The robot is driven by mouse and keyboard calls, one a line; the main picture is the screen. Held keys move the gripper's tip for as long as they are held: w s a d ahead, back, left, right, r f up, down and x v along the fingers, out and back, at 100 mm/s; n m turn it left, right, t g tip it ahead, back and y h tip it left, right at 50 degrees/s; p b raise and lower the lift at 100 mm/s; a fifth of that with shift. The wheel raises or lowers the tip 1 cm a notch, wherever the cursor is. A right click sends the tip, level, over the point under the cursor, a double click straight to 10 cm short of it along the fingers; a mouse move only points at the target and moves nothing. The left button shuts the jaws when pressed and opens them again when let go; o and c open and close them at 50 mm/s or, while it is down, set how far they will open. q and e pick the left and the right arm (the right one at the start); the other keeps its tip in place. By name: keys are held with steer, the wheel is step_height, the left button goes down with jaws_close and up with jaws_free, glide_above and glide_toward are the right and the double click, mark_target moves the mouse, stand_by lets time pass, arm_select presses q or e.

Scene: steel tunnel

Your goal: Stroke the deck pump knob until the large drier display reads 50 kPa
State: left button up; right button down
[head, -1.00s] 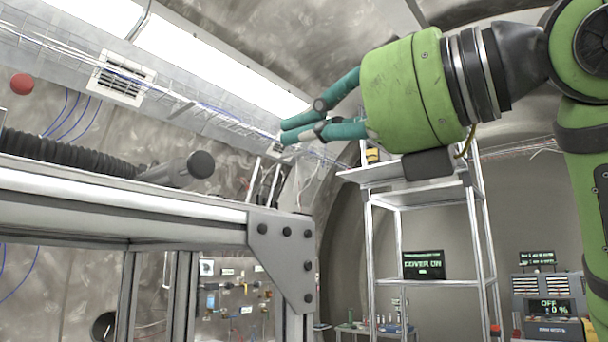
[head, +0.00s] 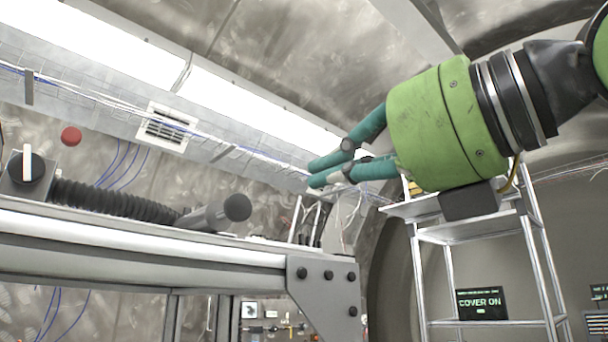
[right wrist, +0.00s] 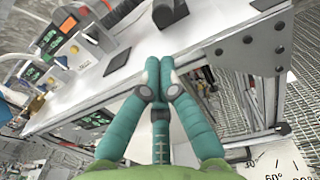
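My right gripper (head: 312,177) has a green body and teal fingers. The fingertips are together with nothing visible between them; they also meet in the right wrist view (right wrist: 160,66). It hangs above and beyond a dark-ended grey cylinder (head: 237,207), which lies at the end of a black ribbed hose on the framed deck (head: 150,240). A red ball (head: 71,137) shows at left; whether it or the cylinder is the pump knob I cannot tell. In the right wrist view small green displays (right wrist: 48,38) stand at left, unreadable. No kPa reading is legible. My left gripper is out of view.
A metal rack (head: 470,234) at right carries a display (head: 481,303) reading COVER ON. A dark knob with a white lever (head: 27,167) is at far left. In the right wrist view a black upright cylinder (right wrist: 170,12) and a dark flat plate (right wrist: 117,62) are on the white deck top.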

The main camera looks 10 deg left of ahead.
mark_target(237, 206)
steer(key=p+x, duration=0.6)
steer(key=x, duration=0.5)
steer(key=shift+w+a+r, duration=0.1)
steer(key=shift+w+a, duration=0.1)
steer(key=shift+a, duration=0.05)
steer(key=shift+w+a+f+p, duration=0.2)
steer(key=shift+w+a+p, duration=0.15)
steer(key=shift+a, duration=0.15)
